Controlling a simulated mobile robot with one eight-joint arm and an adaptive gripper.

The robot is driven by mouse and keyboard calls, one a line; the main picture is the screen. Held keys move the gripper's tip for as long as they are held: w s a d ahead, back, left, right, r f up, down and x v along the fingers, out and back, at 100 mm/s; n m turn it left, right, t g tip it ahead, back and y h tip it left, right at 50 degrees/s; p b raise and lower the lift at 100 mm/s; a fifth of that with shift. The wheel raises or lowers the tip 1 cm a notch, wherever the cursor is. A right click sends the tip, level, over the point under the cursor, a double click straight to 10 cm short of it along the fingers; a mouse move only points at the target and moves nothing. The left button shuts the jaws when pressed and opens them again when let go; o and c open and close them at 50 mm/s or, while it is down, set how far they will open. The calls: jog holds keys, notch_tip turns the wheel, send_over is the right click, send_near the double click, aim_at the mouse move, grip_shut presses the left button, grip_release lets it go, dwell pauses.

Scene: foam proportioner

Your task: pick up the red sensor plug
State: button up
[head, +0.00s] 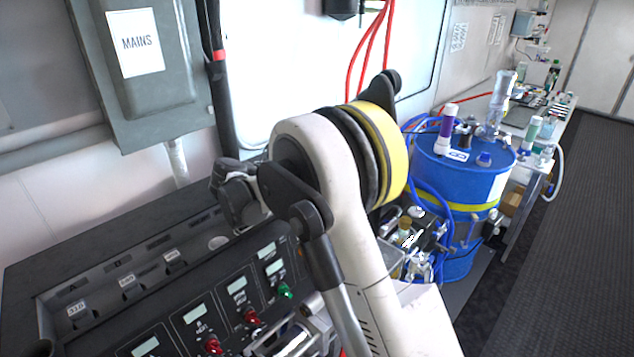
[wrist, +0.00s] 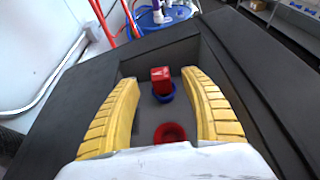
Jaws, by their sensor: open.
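In the wrist view, a red block-shaped plug (wrist: 161,76) stands in a recessed dark grey tray, at or just behind a blue ring (wrist: 164,96). I cannot tell whether it is seated in that ring. A red ring (wrist: 170,133) lies nearer to my palm. My gripper (wrist: 160,80) is open, its two yellow ribbed fingers on either side of the plug with gaps showing. Nothing is between the fingers' pads in a grip. In the head view my white arm stands in front of the console, and the plug and yellow fingers cannot be made out.
The recess walls (wrist: 215,60) rise close around the fingers. The console (head: 190,310) has displays, red knobs (head: 251,317) and a green knob (head: 285,290). A blue drum (head: 450,185) with hoses stands to the right. A grey MAINS box (head: 150,70) hangs on the wall.

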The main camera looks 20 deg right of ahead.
jog(key=x, duration=0.5)
jog(key=shift+w, duration=0.1)
jog(key=shift+a, duration=0.1)
jog(key=c, duration=0.4)
grip_shut()
